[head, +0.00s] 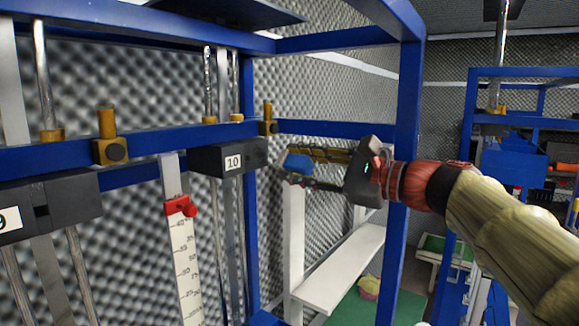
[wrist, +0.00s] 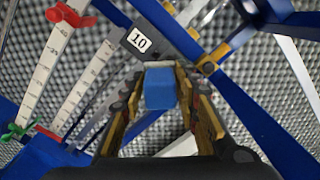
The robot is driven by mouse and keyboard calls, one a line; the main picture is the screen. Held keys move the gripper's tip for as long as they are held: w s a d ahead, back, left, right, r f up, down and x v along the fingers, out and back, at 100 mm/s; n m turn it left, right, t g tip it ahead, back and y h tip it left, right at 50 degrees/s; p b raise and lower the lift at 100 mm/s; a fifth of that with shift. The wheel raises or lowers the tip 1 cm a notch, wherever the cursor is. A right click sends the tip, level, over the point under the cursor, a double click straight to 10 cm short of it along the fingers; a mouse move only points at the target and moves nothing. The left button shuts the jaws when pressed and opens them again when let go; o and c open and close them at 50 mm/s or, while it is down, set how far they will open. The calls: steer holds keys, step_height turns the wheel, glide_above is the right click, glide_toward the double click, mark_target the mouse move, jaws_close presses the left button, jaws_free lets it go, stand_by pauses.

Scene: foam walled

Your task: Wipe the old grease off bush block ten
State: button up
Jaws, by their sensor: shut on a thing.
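Bush block ten (head: 228,158) is a dark grey block with a white "10" label, mounted on the blue cross rail with metal rods running through it. It also shows in the wrist view (wrist: 130,37), just beyond the fingers. My gripper (head: 300,165) reaches in from the right and is shut on a blue pad (head: 298,163), which also shows between the fingers in the wrist view (wrist: 160,88). The pad is to the right of the block in the head view, with a visible gap between them. I cannot make out grease on the block.
A blue frame post (head: 408,110) stands close by my wrist. A brass fitting (head: 268,118) sits on the rail right of the block. A white scale with a red clamp (head: 181,206) hangs to its left, and block nine (head: 75,195) is further left. A white shelf (head: 340,268) lies below.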

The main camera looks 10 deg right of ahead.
mark_target(262, 154)
steer(key=shift+s+d, duration=0.15)
stand_by(0.5)
steer(key=x, duration=0.7)
stand_by(0.3)
steer(key=shift+x, duration=1.05)
stand_by(0.6)
steer(key=shift+w+d+p, duration=0.4)
steer(key=shift+w+d, duration=0.85)
steer(key=shift+d, duration=0.15)
steer(key=shift+w+d, duration=0.75)
steer(key=shift+w, duration=0.2)
